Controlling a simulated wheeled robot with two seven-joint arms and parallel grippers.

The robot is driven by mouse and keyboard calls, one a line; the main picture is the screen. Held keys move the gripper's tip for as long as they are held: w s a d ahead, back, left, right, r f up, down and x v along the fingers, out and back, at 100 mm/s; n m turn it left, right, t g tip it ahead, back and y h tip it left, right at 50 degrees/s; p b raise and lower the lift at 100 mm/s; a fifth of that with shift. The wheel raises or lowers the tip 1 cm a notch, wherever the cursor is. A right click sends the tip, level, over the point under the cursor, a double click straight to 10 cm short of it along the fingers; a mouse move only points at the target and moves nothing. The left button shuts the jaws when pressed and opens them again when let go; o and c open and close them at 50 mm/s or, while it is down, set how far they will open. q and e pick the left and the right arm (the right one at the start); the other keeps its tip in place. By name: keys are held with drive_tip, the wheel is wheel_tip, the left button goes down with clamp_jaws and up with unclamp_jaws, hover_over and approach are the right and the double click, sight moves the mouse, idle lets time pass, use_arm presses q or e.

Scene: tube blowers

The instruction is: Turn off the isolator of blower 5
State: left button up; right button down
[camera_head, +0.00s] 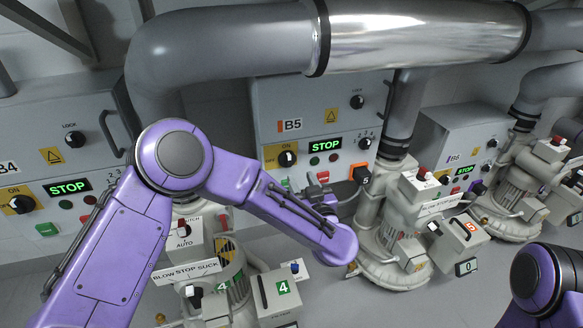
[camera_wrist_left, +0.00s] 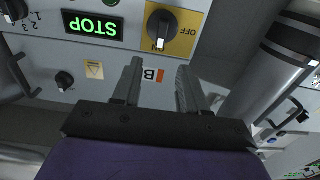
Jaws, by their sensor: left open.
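The blower 5 cabinet, labelled B5 (camera_head: 292,125), stands in the middle of the head view. Its isolator is a black knob (camera_head: 287,158) on a yellow ON/OFF plate. In the left wrist view, which is upside down, the knob (camera_wrist_left: 160,25) has its white mark at ON. OFF is to the right there. My left gripper (camera_wrist_left: 158,85) is open and empty, its two grey fingers apart. They partly frame the B5 label, and the knob appears clear beyond them. In the head view my left gripper (camera_head: 316,187) is partly hidden around the purple forearm. My right gripper is out of view.
A green STOP display (camera_head: 326,144) sits beside the isolator, with small buttons below. The B4 cabinet (camera_head: 50,150) is at left and the B6 cabinet (camera_head: 462,140) at right. Large pipes (camera_head: 230,50) run overhead. Blower machinery (camera_head: 395,225) stands in front of the cabinets.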

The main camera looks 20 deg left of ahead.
sight(289, 159)
use_arm(q)
drive_tip(key=b+x, duration=0.1)
drive_tip(key=x, duration=0.3)
drive_tip(key=b+x, duration=0.1)
drive_tip(key=x, duration=0.3)
drive_tip(key=shift+w+a+f, duration=0.15)
drive_tip(key=shift+a+f, duration=0.05)
drive_tip(key=shift+a, duration=0.05)
drive_tip(key=shift+w+a, duration=0.25)
drive_tip(key=shift+w, duration=0.15)
drive_tip(key=shift+r, duration=0.1)
clamp_jaws()
